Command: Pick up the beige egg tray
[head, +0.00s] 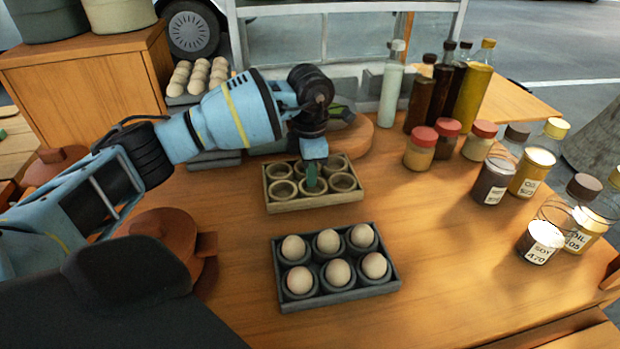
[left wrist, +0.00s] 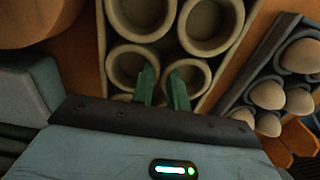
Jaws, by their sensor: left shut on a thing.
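The beige egg tray (head: 318,202) stands on the wooden table, with several empty round cups. It also shows in the left wrist view (left wrist: 178,38), close in front of the fingers. My left gripper (head: 312,182) reaches down into the middle of this tray from above. In the left wrist view its green fingertips (left wrist: 166,76) are close together between two cups, shut on the tray. The exact contact is partly hidden. My right gripper is in neither view.
A dark grey tray (head: 340,293) with several eggs stands just in front of the beige tray. Jars (head: 420,150) and bottles (head: 390,97) stand at the right and back. Another egg tray (head: 188,98) is at the back left.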

